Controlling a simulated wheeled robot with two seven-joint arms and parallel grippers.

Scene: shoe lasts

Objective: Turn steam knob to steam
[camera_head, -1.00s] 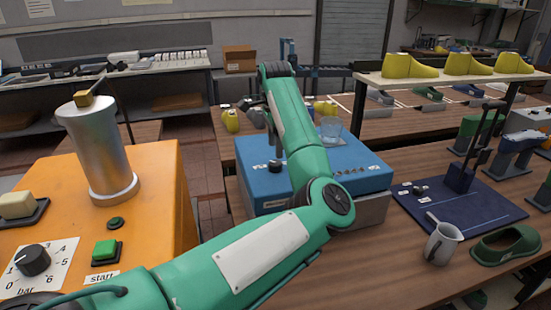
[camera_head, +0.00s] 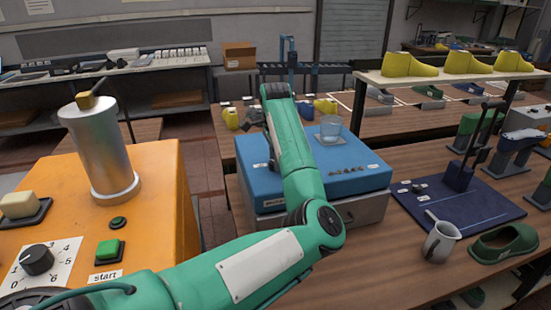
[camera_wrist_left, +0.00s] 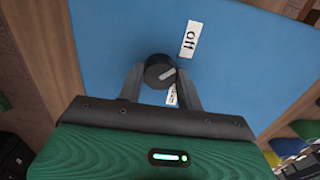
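The steam knob (camera_wrist_left: 160,72) is a round black knob with a white pointer mark on a blue face. An "off" label (camera_wrist_left: 189,39) is up and right of it, and another label (camera_wrist_left: 172,95) is partly hidden below it. The pointer points right and slightly up, between the two labels. My left gripper (camera_wrist_left: 161,79) has one finger at each side of the knob, close against it, and looks shut on it. In the head view the blue box (camera_head: 365,177) is partly behind my left arm. My right gripper is not in view.
An orange machine (camera_head: 160,215) with a metal cylinder (camera_head: 102,145) is on the left. A jug (camera_head: 441,243), a green shoe-shaped piece (camera_head: 503,243) and a dark blue mat (camera_head: 470,208) are on the right.

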